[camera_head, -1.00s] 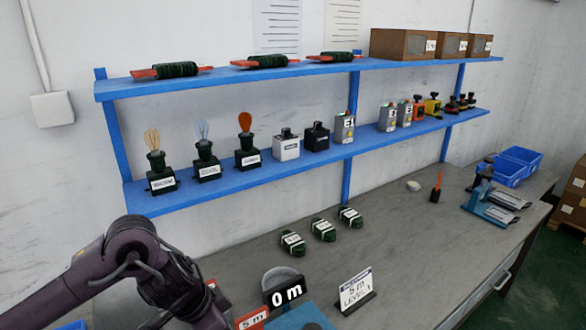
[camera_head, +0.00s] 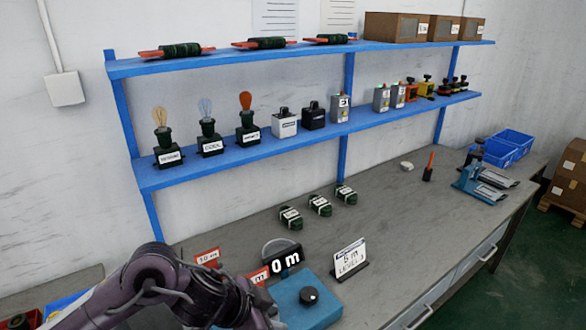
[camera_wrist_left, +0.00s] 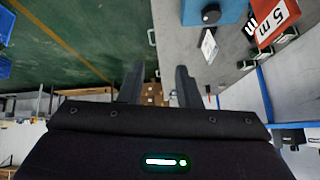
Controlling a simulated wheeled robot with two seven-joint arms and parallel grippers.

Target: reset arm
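My left arm (camera_head: 170,285) comes in at the bottom left of the head view, bent over the near edge of the workbench (camera_head: 400,235). Its gripper lies out of the head view or is hidden by the arm. In the left wrist view my left gripper (camera_wrist_left: 160,85) shows two dark fingers standing apart with nothing between them. It is clear of the bench things. My right arm and gripper show in neither view.
A blue device with a black knob (camera_head: 308,296), a "0 m" display (camera_head: 285,258), red length signs and a level card (camera_head: 349,258) stand near my left arm. Green coils (camera_head: 319,205) lie behind. Blue shelves (camera_head: 240,155) hold several parts. The bench middle is clear.

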